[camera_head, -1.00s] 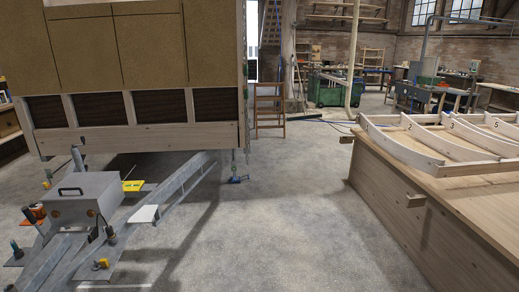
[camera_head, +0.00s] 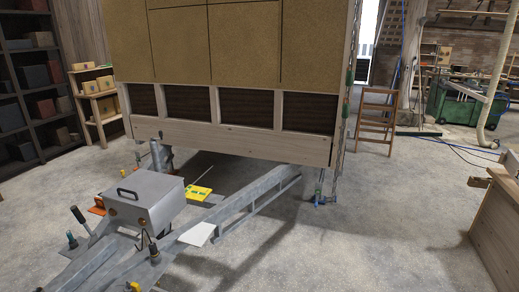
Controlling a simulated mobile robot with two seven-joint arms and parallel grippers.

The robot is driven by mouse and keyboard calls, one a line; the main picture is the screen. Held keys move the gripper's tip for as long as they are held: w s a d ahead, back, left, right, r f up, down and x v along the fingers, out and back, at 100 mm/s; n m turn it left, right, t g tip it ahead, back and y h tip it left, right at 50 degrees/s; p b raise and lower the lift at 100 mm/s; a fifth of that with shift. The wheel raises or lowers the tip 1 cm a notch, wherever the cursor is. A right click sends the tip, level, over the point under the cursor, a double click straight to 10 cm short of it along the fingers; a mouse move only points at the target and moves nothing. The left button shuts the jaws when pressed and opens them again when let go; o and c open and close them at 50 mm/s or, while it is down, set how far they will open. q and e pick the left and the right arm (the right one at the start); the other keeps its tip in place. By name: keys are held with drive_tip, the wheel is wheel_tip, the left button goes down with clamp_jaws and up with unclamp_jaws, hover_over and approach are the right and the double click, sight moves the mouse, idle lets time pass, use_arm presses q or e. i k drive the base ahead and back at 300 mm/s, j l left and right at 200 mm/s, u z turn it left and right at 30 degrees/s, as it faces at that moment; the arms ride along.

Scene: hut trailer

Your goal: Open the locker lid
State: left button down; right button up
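The locker is a grey metal box (camera_head: 150,208) on the trailer's drawbar at the lower left of the head view. Its lid (camera_head: 143,190) is down and carries a dark handle (camera_head: 127,194) on top. Two round brownish fittings show on its front side. Neither of my grippers shows in this view.
The hut trailer (camera_head: 225,60) stands behind the locker. The steel drawbar (camera_head: 240,212) bears hand tools, a white sheet (camera_head: 197,234) and a yellow item (camera_head: 194,193). A wooden workbench (camera_head: 500,225) stands at the right edge. The concrete floor between is clear.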

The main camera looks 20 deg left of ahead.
sight(144, 189)
drive_tip(key=i+u, duration=0.3)
drive_tip(key=i, duration=0.45)
drive_tip(key=i+l+u, duration=0.3)
drive_tip(key=i, duration=0.5)
drive_tip(key=i+j, duration=0.2)
drive_tip(key=i, duration=0.35)
drive_tip(key=i+j, duration=0.15)
drive_tip(key=i, duration=0.4)
drive_tip(key=z, duration=7.15)
